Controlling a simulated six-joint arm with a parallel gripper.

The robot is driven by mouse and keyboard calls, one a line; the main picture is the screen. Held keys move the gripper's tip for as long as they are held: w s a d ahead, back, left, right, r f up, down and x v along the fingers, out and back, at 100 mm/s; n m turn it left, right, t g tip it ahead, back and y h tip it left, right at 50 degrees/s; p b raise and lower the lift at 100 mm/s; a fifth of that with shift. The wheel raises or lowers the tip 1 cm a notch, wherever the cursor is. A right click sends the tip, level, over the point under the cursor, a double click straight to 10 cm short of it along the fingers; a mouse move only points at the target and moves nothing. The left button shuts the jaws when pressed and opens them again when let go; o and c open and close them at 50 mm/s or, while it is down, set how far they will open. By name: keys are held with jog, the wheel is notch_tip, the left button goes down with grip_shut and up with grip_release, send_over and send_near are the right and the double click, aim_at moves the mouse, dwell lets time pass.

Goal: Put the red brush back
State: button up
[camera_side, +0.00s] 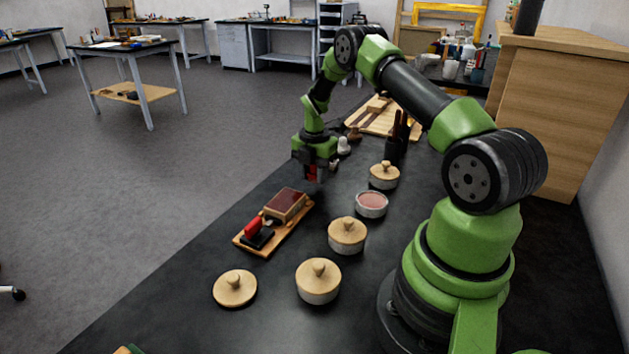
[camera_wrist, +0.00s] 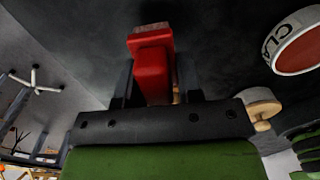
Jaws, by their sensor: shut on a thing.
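My gripper (camera_side: 314,173) is raised over the dark bench, just beyond the wooden tray, and points down. It is shut on the red brush (camera_wrist: 152,68), which sits between the two dark fingers in the wrist view; its brownish end points away from my gripper. In the side view only a small red part of the brush (camera_side: 311,171) shows between the fingers. The wooden tray (camera_side: 268,242) holds a brown-red block (camera_side: 286,203) and a red-handled tool with a black base (camera_side: 254,229).
An open pot with pinkish-red content (camera_side: 371,204) stands right of the tray; lettering shows on it in the wrist view (camera_wrist: 297,42). Lidded pots (camera_side: 347,236) (camera_side: 318,283) (camera_side: 384,176) stand nearby. A loose lid (camera_side: 235,289) lies in front. A dark holder (camera_side: 395,150) and board (camera_side: 372,122) are farther back.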

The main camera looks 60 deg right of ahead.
jog(key=shift+f, duration=1.15)
jog(key=shift+f, duration=0.1)
jog(key=o, duration=0.9)
